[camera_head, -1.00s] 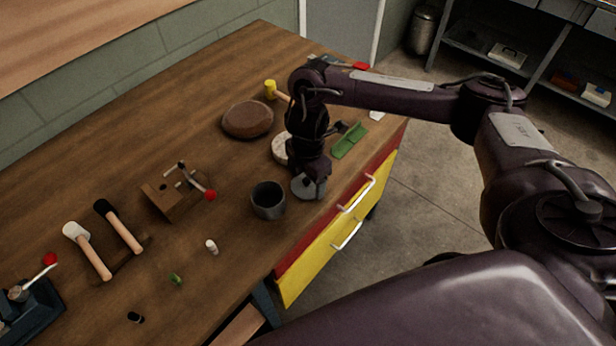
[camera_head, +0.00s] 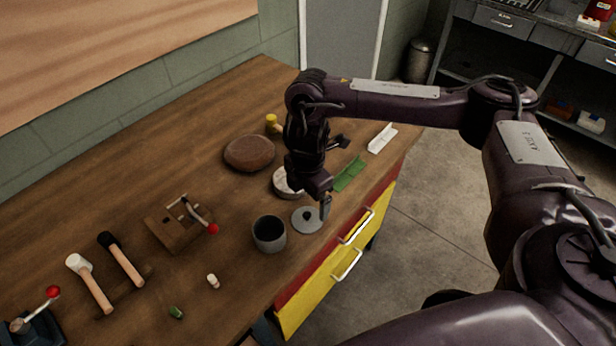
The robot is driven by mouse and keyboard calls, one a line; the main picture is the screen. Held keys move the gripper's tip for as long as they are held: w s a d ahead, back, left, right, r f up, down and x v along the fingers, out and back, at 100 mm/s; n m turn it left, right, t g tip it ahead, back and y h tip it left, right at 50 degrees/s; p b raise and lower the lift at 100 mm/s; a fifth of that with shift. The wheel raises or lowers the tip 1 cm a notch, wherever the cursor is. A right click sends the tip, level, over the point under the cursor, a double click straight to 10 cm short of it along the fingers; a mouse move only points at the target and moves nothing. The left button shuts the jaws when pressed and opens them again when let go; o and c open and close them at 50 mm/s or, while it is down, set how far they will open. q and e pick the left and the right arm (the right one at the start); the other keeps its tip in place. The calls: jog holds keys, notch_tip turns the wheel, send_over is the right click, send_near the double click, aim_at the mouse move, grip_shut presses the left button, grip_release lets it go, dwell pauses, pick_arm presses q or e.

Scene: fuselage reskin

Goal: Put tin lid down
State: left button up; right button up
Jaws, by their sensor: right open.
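The tin lid (camera_head: 305,222), a grey disc with a small dark knob, lies flat on the workbench near its front edge. The dark grey open tin (camera_head: 269,234) stands upright just left of the lid, apart from it. My right gripper (camera_head: 322,206) is open, pointing down just above the lid's right side. The knob is clear of the fingers. My left gripper is out of view.
A round pale-topped item (camera_head: 287,182) is partly hidden behind my gripper. A brown leather pad (camera_head: 249,153), green tray (camera_head: 350,174) and wooden block with red-knobbed lever (camera_head: 178,230) lie nearby. Hammers (camera_head: 122,258) lie at left.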

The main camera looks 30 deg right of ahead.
aim_at(308, 214)
notch_tip(308, 214, up, 6)
jog(key=shift+f+p, duration=0.25)
jog(key=shift+p, duration=0.2)
jog(key=shift+s+f, duration=0.1)
